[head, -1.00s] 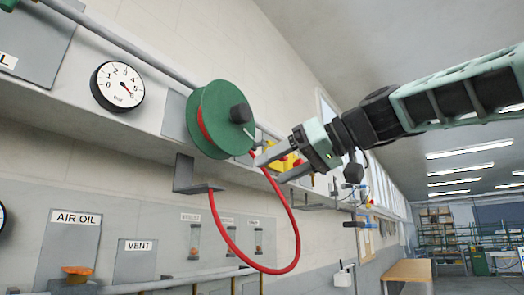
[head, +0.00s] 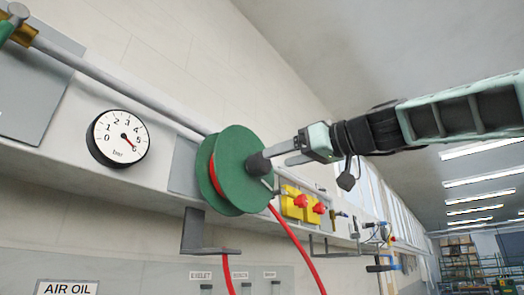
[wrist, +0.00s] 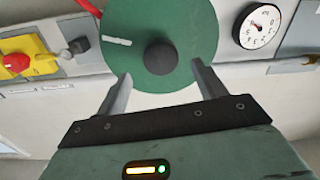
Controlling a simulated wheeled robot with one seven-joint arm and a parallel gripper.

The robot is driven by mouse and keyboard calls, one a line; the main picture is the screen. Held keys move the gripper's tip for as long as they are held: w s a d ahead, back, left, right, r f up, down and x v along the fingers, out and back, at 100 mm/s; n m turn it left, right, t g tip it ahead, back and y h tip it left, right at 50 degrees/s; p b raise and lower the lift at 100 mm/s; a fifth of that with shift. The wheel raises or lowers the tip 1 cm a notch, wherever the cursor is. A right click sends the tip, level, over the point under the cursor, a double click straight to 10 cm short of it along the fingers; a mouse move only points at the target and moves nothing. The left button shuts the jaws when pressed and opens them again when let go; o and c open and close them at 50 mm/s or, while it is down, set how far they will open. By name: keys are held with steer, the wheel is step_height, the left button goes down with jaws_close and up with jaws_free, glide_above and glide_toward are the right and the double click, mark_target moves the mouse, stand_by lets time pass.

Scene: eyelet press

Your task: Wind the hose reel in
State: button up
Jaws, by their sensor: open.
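The green hose reel (head: 240,172) is mounted on the wall ledge, with a black knob (head: 258,163) sticking out of its face and a short white mark near the rim. The red hose (head: 300,245) hangs from it in a loop whose bottom is out of view. My gripper (head: 276,156) is open in front of the reel's face. In the wrist view, the knob (wrist: 160,57) lies in line with the gap between my fingertips (wrist: 161,73), slightly beyond them. In the head view the upper finger overlaps the knob; I cannot tell whether they touch.
A round pressure gauge (head: 119,138) is left of the reel. Yellow boxes with red knobs (head: 300,202) are to its right. A grey bracket (head: 205,240) juts out below, and a pipe (head: 120,85) runs above.

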mark_target(266, 161)
steer(key=p+x, duration=0.3)
steer(key=x, duration=0.2)
steer(key=shift+w+a+r, duration=0.1)
steer(key=shift+w+a, duration=0.1)
steer(key=shift+a, duration=0.1)
steer(key=shift+w+a, duration=0.25)
steer(key=shift+a, duration=0.15)
steer(key=c, duration=1.4)
